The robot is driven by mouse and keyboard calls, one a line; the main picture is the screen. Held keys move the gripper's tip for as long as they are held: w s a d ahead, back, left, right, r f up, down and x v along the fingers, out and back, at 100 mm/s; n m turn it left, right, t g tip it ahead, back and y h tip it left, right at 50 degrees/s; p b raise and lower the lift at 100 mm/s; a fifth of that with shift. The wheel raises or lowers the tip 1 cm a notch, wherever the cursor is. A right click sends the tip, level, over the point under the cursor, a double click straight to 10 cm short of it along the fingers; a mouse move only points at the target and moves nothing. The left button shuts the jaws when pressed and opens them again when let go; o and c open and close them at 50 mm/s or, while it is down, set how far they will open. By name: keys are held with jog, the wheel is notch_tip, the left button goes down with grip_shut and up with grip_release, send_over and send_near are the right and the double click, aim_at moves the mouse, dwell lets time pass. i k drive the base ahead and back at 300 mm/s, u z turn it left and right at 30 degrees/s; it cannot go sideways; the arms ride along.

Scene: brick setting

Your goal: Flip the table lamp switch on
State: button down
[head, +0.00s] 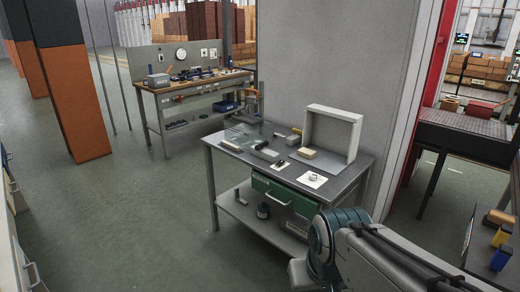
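I cannot make out a table lamp or its switch for certain. The near grey metal workbench (226,150) stands in the middle of the head view. An upright pale grey arch-shaped frame (350,122) stands on its back right part. Small dark pieces lie on white cards at the front; one card (313,180) has a small ring-like item on it, too small to identify. My arm comes in from the bottom right, in front of the bench's right front corner. My gripper is not visible.
A tan block (307,153) sits by the frame. A green drawer (285,195) hangs under the top, above a lower shelf. A second workbench (192,87) with tools stands behind left. An orange and black pillar (80,110) is farther left. Floor left of the bench is clear.

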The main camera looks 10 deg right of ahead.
aim_at(280, 164)
jog(key=u, duration=0.05)
jog(key=i, duration=2.2)
jog(key=z, duration=0.2)
